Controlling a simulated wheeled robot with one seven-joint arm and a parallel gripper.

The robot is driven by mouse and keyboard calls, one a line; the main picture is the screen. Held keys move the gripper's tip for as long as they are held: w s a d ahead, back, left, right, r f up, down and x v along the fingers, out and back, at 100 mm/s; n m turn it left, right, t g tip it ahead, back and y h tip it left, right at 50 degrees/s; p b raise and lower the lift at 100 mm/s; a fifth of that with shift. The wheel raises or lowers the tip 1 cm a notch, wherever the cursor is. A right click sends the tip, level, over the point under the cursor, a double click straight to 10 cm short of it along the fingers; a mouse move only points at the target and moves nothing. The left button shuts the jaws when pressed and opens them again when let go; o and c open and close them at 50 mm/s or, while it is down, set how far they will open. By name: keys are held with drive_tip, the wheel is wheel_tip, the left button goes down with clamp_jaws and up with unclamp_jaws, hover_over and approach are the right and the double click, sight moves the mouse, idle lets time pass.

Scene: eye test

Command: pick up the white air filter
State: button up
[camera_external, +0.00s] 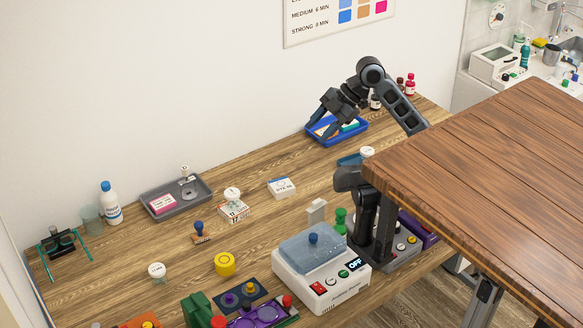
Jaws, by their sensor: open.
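I cannot tell surely which thing is the white air filter. A small white upright block (316,210) stands behind the white device, near the middle of the workbench. A round white-topped thing (232,194) is at a red-and-white box, and a white round jar (157,270) stands at the front left. My gripper (322,132) is open at the back of the bench, over or at a blue tray (352,136) holding small flat items. It is well behind the white block. Whether its fingertips touch the tray's contents is unclear.
A white device (322,291) with a blue top stands at the front. A grey tray (179,208), a white bottle (110,204) and a yellow pot (225,263) are to the left. A brown tabletop (490,170) covers the right. Bare wood lies left of the blue tray.

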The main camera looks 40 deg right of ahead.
drive_tip(key=a+f+g+h, duration=0.2)
drive_tip(key=a+f+h, duration=0.2)
drive_tip(key=f, duration=0.5)
drive_tip(key=m+g+h+b, duration=0.1)
drive_tip(key=m+h+b, duration=0.1)
drive_tip(key=h, duration=0.1)
hover_over(317, 201)
drive_tip(key=f, duration=0.7)
drive_tip(key=shift+w+a+f, duration=0.3)
drive_tip(key=shift+a+f, duration=0.05)
drive_tip(key=shift+f, duration=0.05)
wheel_tip(317, 201, down, 2)
drive_tip(key=shift+f, duration=0.2)
drive_tip(key=f, duration=0.4)
drive_tip(key=shift+s+d+p, duration=0.25)
drive_tip(key=shift+d+p, duration=0.05)
drive_tip(key=shift+d, duration=0.1)
drive_tip(key=shift+f, duration=0.65)
drive_tip(key=shift+c, duration=0.4)
clamp_jaws()
